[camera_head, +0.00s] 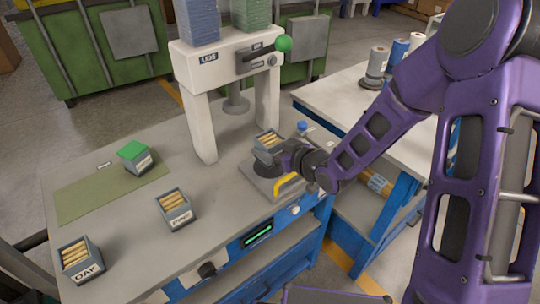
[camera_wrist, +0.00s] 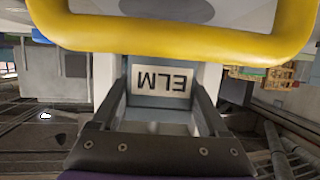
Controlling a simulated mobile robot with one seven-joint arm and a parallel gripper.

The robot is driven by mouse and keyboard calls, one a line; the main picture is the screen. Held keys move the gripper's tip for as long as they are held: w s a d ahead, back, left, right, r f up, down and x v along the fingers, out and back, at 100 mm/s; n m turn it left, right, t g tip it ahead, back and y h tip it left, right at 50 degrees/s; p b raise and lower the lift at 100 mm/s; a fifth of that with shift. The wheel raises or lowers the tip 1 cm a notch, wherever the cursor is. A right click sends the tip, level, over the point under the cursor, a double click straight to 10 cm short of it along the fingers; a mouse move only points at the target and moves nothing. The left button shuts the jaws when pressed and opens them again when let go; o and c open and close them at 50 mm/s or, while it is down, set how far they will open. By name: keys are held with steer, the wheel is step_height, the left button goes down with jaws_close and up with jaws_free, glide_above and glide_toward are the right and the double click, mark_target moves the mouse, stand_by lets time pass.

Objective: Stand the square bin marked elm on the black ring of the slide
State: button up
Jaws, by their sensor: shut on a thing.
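The grey square elm bin (camera_head: 267,138), with light wood pieces inside, is held at my gripper (camera_head: 262,156). In the wrist view its ELM label (camera_wrist: 161,82) shows upside down between the two fingers (camera_wrist: 163,108), which are shut on the bin. The slide (camera_head: 257,183) is a grey plate with a yellow handle (camera_head: 288,184) at its front right. The handle also crosses the top of the wrist view (camera_wrist: 170,42). Part of the black ring (camera_head: 265,170) shows below my gripper. I cannot tell how high the bin is above the ring.
The oak bin (camera_head: 83,262) and another filled bin (camera_head: 176,211) stand at the left front. A green-topped bin (camera_head: 135,155) stands on a green mat (camera_head: 92,195). A small blue-capped item (camera_head: 302,126) is right of the elm bin.

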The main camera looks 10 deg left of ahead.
steer(key=shift+f, duration=1.3)
steer(key=shift+f+b, duration=0.2)
steer(key=shift+b, duration=0.1)
steer(key=o, duration=1.4)
steer(key=shift+r, duration=0.25)
steer(key=p+v, duration=0.3)
steer(key=v, duration=0.9)
